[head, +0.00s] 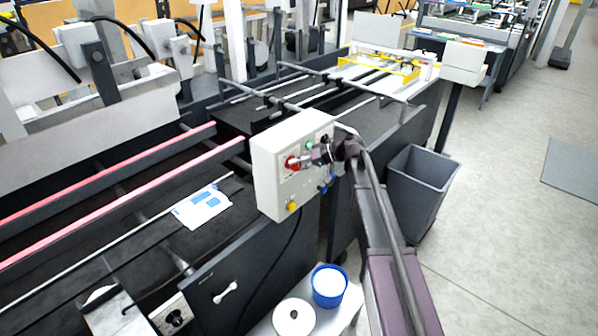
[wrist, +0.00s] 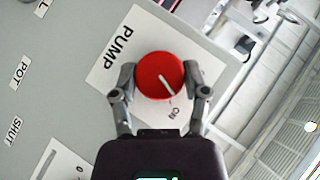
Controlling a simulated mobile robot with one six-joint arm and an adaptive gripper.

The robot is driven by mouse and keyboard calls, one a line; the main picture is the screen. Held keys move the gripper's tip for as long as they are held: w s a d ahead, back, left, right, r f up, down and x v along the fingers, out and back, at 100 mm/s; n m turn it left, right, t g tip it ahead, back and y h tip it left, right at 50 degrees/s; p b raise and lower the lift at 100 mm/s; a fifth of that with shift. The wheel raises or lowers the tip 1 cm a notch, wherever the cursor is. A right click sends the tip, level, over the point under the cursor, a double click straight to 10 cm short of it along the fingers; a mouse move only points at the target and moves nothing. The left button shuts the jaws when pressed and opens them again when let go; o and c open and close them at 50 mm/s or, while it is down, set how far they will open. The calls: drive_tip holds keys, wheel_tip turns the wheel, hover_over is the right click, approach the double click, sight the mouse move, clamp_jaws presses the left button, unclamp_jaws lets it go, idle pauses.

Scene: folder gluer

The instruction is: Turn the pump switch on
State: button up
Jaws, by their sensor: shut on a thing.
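The pump switch is a round red knob (wrist: 160,75) with a white pointer line, on a white plate (wrist: 118,55) marked PUMP in the wrist view. The line runs from near the knob's middle toward its lower right edge, roughly toward the small ON mark (wrist: 174,112). My gripper (wrist: 160,78) is shut on the knob, one finger on each side of it. In the head view the red knob (head: 291,163) is on the front of a pale control box (head: 268,180), and my gripper (head: 303,158) reaches it from the right. An OFF mark is not visible.
Other labels, POT (wrist: 20,72) and SHUT (wrist: 13,132), are on the same panel. The box carries a yellow button (head: 292,206) and other small controls. A grey bin (head: 420,185) stands right of the machine. A low shelf (head: 262,327) holds a blue tub (head: 329,300).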

drive_tip(key=shift+f+m+g+y+b, duration=0.25)
drive_tip(key=shift+m+g+y+b, duration=0.2)
drive_tip(key=shift+y+b, duration=0.4)
drive_tip(key=shift+r+m+y+b, duration=0.15)
drive_tip(key=shift+m+y+b, duration=0.15)
drive_tip(key=shift+b, duration=0.2)
drive_tip(key=shift+g, duration=0.25)
drive_tip(key=shift+r, duration=0.1)
drive_tip(key=o, duration=1.2)
drive_tip(key=shift+c, duration=0.2)
